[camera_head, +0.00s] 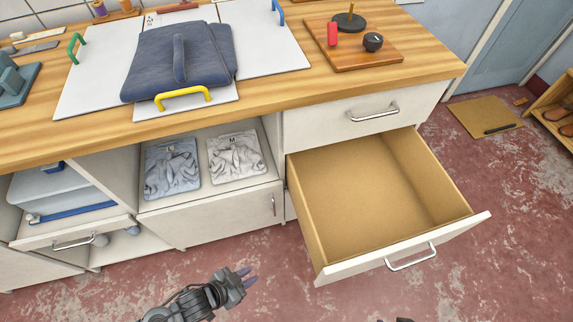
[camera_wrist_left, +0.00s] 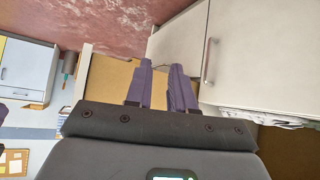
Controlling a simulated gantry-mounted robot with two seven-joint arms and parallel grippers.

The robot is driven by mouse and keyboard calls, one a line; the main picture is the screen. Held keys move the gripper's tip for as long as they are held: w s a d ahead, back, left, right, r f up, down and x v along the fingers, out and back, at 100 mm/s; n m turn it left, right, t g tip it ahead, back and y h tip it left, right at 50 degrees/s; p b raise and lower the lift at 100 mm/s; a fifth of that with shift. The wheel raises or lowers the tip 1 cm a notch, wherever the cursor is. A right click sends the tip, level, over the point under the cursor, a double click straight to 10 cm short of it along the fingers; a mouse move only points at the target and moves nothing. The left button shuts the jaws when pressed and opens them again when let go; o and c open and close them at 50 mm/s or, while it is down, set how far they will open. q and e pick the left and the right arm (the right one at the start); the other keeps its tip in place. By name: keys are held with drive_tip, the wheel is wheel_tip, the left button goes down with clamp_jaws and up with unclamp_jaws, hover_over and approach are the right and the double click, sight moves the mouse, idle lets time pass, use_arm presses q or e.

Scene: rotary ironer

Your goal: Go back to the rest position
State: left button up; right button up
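My left gripper (camera_head: 245,278) is low in the head view, in front of the cabinet and left of the open drawer. Its two purple fingers show in the left wrist view (camera_wrist_left: 162,85) with a narrow gap and nothing between them. It touches nothing that I can see. Only small dark parts, likely of my right arm, show at the bottom edge of the head view. Whether the right gripper is open or shut is hidden.
An empty drawer (camera_head: 375,190) is pulled far out of the cabinet. Folded clothes (camera_head: 172,168) lie on an open shelf. A blue folded fabric piece (camera_head: 180,60) lies on white boards on the wooden counter (camera_head: 262,100). The red floor in front is clear.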

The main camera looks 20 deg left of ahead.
use_arm(q)
drive_tip(key=s+a+r+g+y, duration=0.1)
drive_tip(key=a+r+g+y, duration=0.3)
drive_tip(key=a+r+y, duration=0.7)
drive_tip(key=d+n+h, duration=0.4)
drive_tip(key=d+h, duration=0.2)
wheel_tip(320, 180, up, 43)
drive_tip(key=p, duration=4.3)
wheel_tip(320, 180, down, 60)
drive_tip(key=b, duration=6)
drive_tip(key=shift+s+d+r, duration=0.15)
drive_tip(key=shift+s+r, duration=0.1)
drive_tip(key=shift+r, duration=0.1)
